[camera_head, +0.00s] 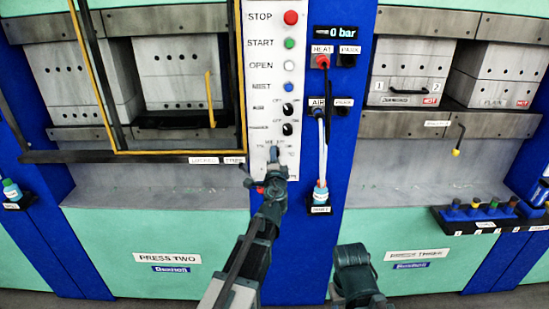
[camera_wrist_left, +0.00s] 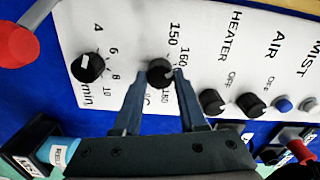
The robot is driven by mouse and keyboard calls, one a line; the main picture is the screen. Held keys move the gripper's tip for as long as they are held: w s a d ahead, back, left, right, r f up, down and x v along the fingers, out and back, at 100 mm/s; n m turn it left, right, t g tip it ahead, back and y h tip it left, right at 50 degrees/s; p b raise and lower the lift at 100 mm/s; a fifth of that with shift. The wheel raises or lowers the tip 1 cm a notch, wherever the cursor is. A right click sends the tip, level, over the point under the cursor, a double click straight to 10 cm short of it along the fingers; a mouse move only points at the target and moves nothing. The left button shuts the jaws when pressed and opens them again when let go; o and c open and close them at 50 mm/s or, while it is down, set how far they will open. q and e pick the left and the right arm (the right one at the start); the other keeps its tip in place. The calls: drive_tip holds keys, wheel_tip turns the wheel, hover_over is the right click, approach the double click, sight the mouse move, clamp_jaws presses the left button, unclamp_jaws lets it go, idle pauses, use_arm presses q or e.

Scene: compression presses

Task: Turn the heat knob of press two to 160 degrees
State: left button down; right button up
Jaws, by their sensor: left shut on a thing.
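The heat knob (camera_wrist_left: 160,72) of press two is a small dark dial on the white control panel (camera_wrist_left: 127,30). The numbers 150, 160 and 180 are printed around it. My left gripper (camera_wrist_left: 159,74) is shut on this knob, one fingertip on each side. The knob has a pale mark on its face, too small to read exactly. In the head view my left gripper (camera_head: 273,168) reaches the lower part of the panel and hides the knob. The PRESS TWO label (camera_head: 167,258) is at lower left. My right gripper's fingers do not show.
A timer knob (camera_wrist_left: 88,67) marked in minutes sits left of the heat knob in the wrist view. The heater knob (camera_wrist_left: 212,102) and air knob (camera_wrist_left: 251,105) sit close on its right. Hoses (camera_head: 324,135) hang right of the panel.

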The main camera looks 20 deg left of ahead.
use_arm(q)
drive_tip(key=shift+m, duration=1)
drive_tip(key=shift+d, duration=0.1)
drive_tip(key=shift+c, duration=2.3)
unclamp_jaws()
drive_tip(key=shift+s, duration=0.1)
